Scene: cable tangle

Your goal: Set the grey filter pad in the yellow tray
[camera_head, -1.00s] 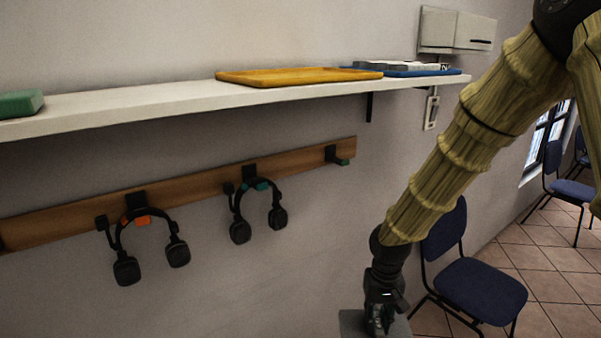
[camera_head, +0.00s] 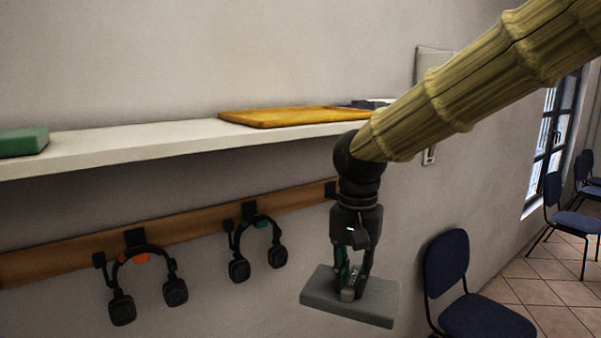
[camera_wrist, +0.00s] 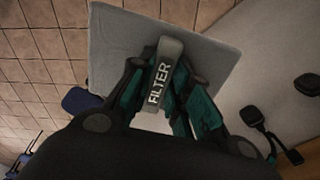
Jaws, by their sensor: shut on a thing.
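The grey filter pad (camera_head: 351,296) is a flat slab with a raised grip tab marked FILTER. It also shows in the wrist view (camera_wrist: 125,42), where the tab is between the fingers. My gripper (camera_head: 352,285) points down and is shut on that tab, holding the pad in the air below shelf height, in front of the wall. The yellow tray (camera_head: 285,117) lies on the white shelf, above and to the left of my gripper. Its inside is seen only at a low angle, and my arm passes close to its right end.
The white shelf (camera_head: 130,146) holds a green block (camera_head: 22,142) at the left and a partly hidden blue tray (camera_head: 360,105) at the right. Below it, two headsets hang from a wooden rail (camera_head: 190,231). A blue chair (camera_head: 447,262) stands at the right.

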